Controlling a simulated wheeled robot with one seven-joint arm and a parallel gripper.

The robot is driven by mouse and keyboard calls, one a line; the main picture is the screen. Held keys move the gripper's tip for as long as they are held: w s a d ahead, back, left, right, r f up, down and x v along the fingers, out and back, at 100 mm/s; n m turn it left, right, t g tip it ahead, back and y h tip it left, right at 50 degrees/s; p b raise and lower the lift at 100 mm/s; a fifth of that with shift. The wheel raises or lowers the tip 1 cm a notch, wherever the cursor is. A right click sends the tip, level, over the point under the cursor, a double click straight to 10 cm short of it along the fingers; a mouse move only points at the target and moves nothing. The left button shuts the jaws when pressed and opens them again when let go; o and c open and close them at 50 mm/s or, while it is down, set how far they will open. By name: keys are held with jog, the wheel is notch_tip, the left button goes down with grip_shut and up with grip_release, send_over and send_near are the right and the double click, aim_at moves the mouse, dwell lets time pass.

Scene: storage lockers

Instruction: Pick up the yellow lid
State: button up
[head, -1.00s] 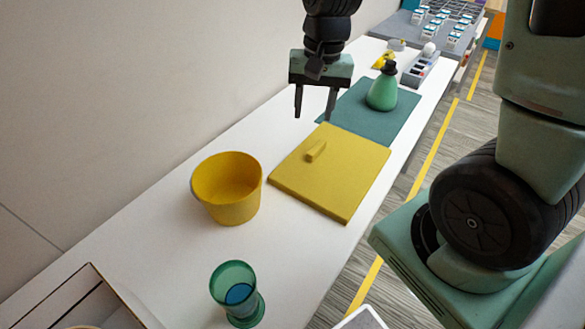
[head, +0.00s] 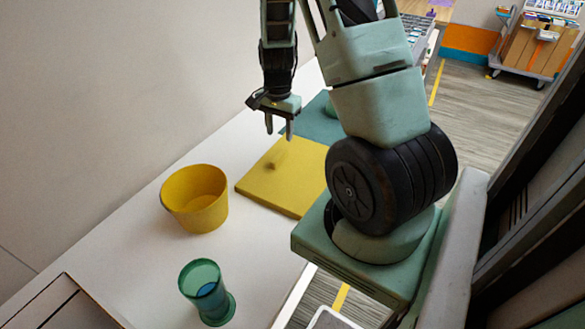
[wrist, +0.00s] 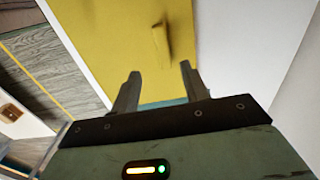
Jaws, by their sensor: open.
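The yellow lid (head: 275,185) is a flat square slab with a small raised handle (head: 284,160) on top. It lies on the white table, its right part hidden behind my arm in the head view. In the wrist view the lid (wrist: 115,40) fills the upper middle, with its handle (wrist: 161,42) a little above and between the fingers. My gripper (head: 280,134) points down above the lid's far edge. It is open and empty, and the fingertips (wrist: 160,70) show nothing between them but the lid below.
A yellow bucket (head: 195,200) stands left of the lid. A green glass (head: 207,292) stands near the front of the white table (head: 130,270). A teal mat (head: 315,122) lies beyond the lid. The wall runs along the table's left side.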

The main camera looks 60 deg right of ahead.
send_over(278, 156)
jog(key=f, duration=0.4)
jog(key=shift+s+d, duration=0.2)
jog(key=shift+d, duration=0.1)
jog(key=shift+w+a+f+p, duration=0.15)
jog(key=shift+f+p, duration=0.3)
jog(key=shift+f, duration=0.9)
jog(key=shift+w+a+f+p, duration=0.15)
jog(key=shift+f+p, duration=0.3)
jog(key=shift+f, duration=0.9)
jog(key=shift+s, duration=0.1)
grip_shut()
